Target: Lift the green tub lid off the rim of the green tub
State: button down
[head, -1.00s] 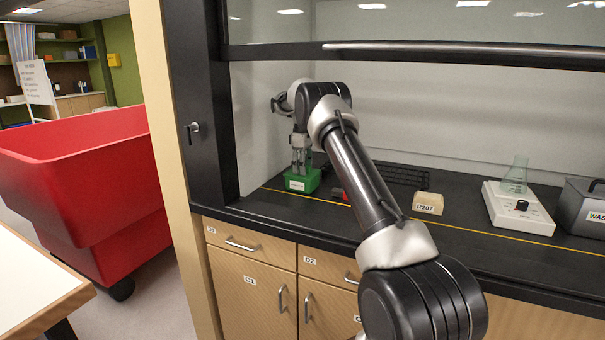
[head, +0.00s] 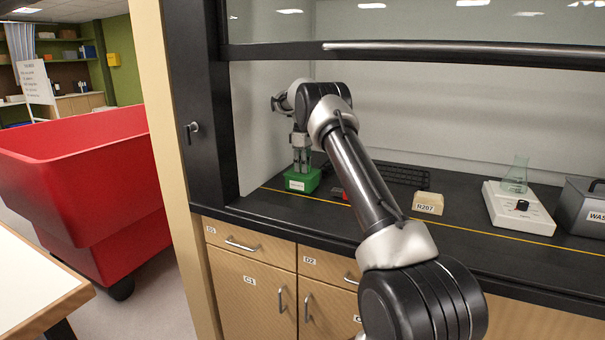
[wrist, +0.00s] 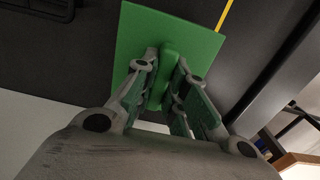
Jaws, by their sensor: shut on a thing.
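The green tub (head: 297,184) stands on the black worktop inside the fume hood, near its left end, with a white label on its front. The green tub lid (wrist: 196,35) fills the middle of the wrist view as a flat square with a raised bar handle across it. My gripper (head: 301,171) is above the tub, pointing down. In the wrist view its fingers (wrist: 167,88) are shut on the lid's handle, one on each side. The lid appears to be on the tub's rim; I cannot make out a gap between them.
A small red thing (head: 338,193) lies right of the tub, partly behind my arm. A dark rack (head: 405,176), a tan block marked R207 (head: 428,203), a white device with a flask (head: 518,208) and a grey box (head: 588,203) stand further right. The hood's left post (head: 205,110) is close.

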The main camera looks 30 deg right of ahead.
dwell(0.4)
jog(key=shift+r, duration=2)
jog(key=shift+r, duration=2.5)
